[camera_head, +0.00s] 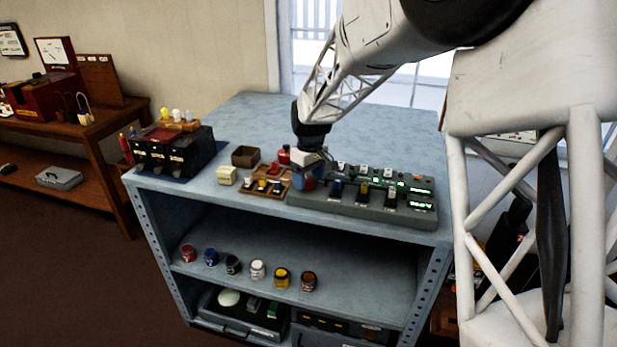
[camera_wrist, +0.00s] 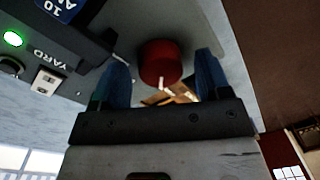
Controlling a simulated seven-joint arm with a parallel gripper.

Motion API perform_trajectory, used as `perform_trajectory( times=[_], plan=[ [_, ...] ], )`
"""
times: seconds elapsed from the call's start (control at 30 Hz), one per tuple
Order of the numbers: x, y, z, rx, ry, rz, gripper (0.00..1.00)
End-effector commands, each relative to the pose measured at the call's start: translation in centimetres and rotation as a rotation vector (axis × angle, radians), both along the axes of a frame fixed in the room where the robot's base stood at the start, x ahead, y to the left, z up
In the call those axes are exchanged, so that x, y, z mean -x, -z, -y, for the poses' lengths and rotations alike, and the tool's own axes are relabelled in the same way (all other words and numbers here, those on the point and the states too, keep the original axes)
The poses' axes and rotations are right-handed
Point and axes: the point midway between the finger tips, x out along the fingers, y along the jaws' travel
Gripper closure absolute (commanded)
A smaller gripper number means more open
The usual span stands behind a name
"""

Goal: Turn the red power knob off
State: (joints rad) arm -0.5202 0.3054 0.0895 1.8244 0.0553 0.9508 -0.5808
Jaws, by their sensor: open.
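The red power knob (camera_wrist: 160,61) is a round red cap with a white pointer mark on its edge, on a grey panel. In the wrist view the mark faces my palm. My gripper (camera_wrist: 162,66) is open, with one blue finger on each side of the knob and a visible gap at each side. I cannot tell how deep the fingers reach around it. In the head view my gripper (camera_head: 304,178) is at the left end of the grey control panel (camera_head: 350,207), and the knob (camera_head: 309,184) shows partly behind a blue finger.
The panel carries several levers and green-lit displays (camera_head: 421,206) to the right. The blue bench top (camera_head: 250,115) behind is clear.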

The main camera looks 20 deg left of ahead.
Motion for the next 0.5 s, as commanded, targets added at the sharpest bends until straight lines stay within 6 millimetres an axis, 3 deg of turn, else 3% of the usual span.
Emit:
perform_trajectory(
  times=[0.23,0.5],
  plan=[
    [0.01,0.04,-0.01,0.000,0.000,0.000,0.30],
    [0.00,0.03,0.00,0.000,0.000,0.000,0.70]
  ],
)
